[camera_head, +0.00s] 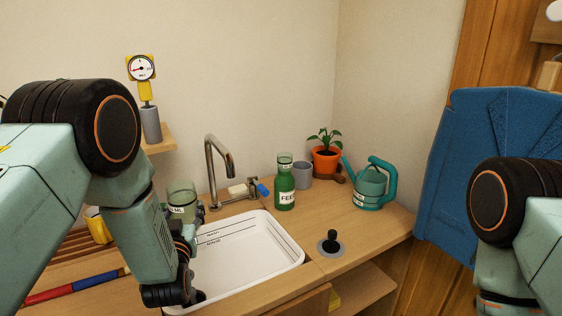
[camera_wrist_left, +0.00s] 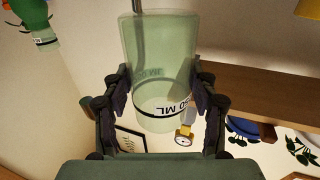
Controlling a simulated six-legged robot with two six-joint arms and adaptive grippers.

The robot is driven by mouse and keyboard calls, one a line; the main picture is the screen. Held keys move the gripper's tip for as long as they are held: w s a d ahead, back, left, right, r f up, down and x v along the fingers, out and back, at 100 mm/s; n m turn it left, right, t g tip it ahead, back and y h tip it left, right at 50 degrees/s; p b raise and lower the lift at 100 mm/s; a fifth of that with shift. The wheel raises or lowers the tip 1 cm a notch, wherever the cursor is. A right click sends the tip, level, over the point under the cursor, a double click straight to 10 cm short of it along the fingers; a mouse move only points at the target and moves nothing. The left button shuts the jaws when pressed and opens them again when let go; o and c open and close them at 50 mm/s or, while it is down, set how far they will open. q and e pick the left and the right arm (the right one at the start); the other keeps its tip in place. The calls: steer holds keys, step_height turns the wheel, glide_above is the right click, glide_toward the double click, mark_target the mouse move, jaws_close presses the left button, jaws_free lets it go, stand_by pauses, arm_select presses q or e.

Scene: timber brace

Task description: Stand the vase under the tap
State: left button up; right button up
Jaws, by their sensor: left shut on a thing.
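The vase (camera_head: 181,190) is a pale green see-through vessel with a black line and an "ML" label. My left gripper (camera_head: 192,222) is shut on it and holds it upright beside the tap. In the left wrist view the vase (camera_wrist_left: 158,55) sits between the two fingers of my left gripper (camera_wrist_left: 160,92). The grey metal tap (camera_head: 212,160) curves over the back of the white sink (camera_head: 285,262). The vase is left of the tap's spout, apart from it in the picture. My arm hides the vase's base. My right gripper is out of view.
A green bottle (camera_head: 285,192), grey cup (camera_head: 302,174), potted plant (camera_head: 325,158) and teal watering can (camera_head: 369,188) stand right of the tap. A black knob (camera_head: 331,241) is on the counter's front right. A yellow mug (camera_head: 98,226) is behind my left arm.

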arm_select(q)
steer(key=s+d+f+m+h, duration=0.1)
steer(key=s+d+h, duration=0.1)
steer(key=s+d, duration=0.3)
steer(key=s+d+f+m+h, duration=0.1)
steer(key=s+d, duration=0.4)
steer(key=s, duration=0.6)
steer(key=shift+s+f+m+t+h, duration=0.3)
steer(key=shift+f+m+h, duration=0.15)
steer(key=shift+h, duration=0.25)
